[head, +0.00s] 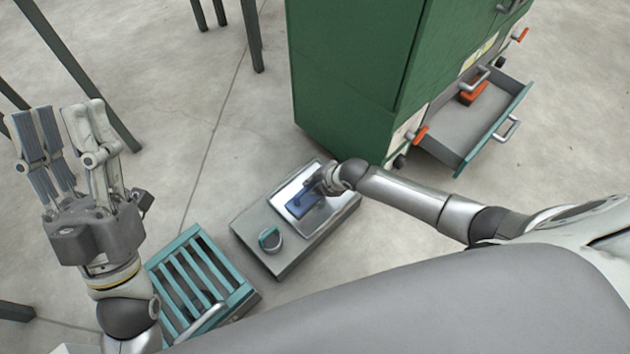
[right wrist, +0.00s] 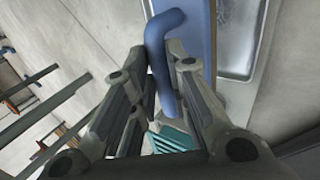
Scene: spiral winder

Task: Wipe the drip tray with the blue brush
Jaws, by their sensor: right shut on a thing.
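The drip tray (head: 322,216) is a shiny shallow metal tray set in the top of a low grey block. It also shows at the upper right of the right wrist view (right wrist: 240,45). The blue brush (head: 300,203) is over the tray in the head view; its curved blue handle (right wrist: 163,60) rises between my right fingers. My right gripper (head: 324,184) is shut on this handle, above the tray. Whether the brush's underside touches the tray is hidden. My left gripper (head: 72,125) is raised at the left, open and empty, away from the tray.
A round teal-topped knob (head: 270,239) stands on the block's near end. A teal slatted crate (head: 185,280) is at its left. A green cabinet (head: 345,75) stands behind, with an open drawer (head: 440,142) holding an orange-brown item (head: 472,94). Dark legs (head: 250,35) stand farther back.

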